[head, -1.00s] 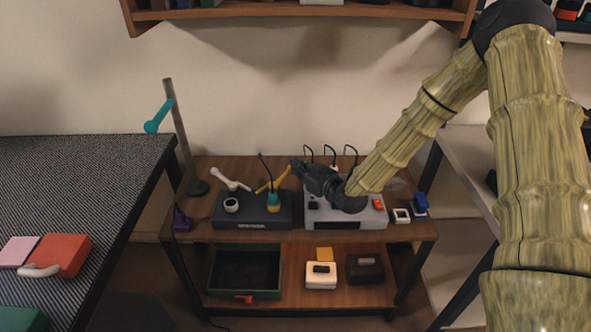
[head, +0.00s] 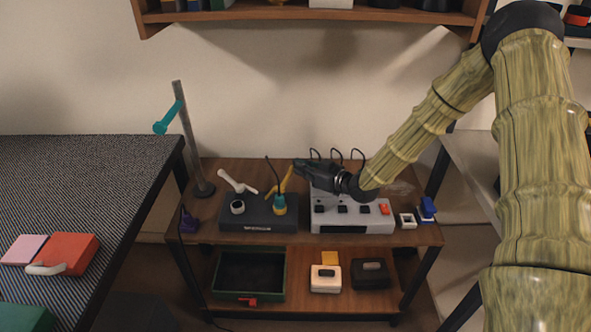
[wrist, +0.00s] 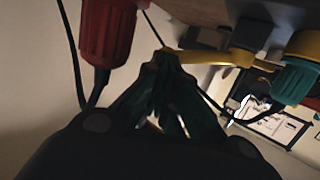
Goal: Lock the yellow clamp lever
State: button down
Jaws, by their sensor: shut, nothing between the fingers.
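The yellow clamp lever (head: 285,182) slants up to the right above the black box (head: 258,225) on the shelf cart, behind a teal and yellow plug (head: 279,204). My gripper (head: 297,165) is shut and empty, its fingertips at the upper end of the lever. In the wrist view, the closed fingertips (wrist: 162,58) are close to the end of the yellow lever (wrist: 215,57); I cannot tell whether they touch. The teal plug (wrist: 298,80) is to the right there, and a red handle-like part (wrist: 107,40) is to the left.
A white lever (head: 238,183) stands to the left on the black box. A grey box (head: 352,222) with a red switch sits under my arm. A post with a teal lever (head: 168,117) rises at the cart's left. Thin cables hang near my gripper.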

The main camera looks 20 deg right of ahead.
jog(key=shift+r+x, duration=0.2)
jog(key=shift+x, duration=0.9)
jog(key=shift+b+x, duration=0.35)
jog(key=shift+x, duration=0.4)
jog(key=shift+w+r, duration=0.1)
jog(key=shift+r, duration=0.1)
jog(key=shift+d+r, duration=0.1)
jog(key=shift+d, duration=0.05)
jog(key=s+d+r+p, duration=0.1)
jog(key=s+d+r, duration=0.1)
jog(key=s+d, duration=0.5)
jog(key=d, duration=0.4)
jog(key=shift+d+r, duration=0.2)
jog(key=shift+d, duration=0.05)
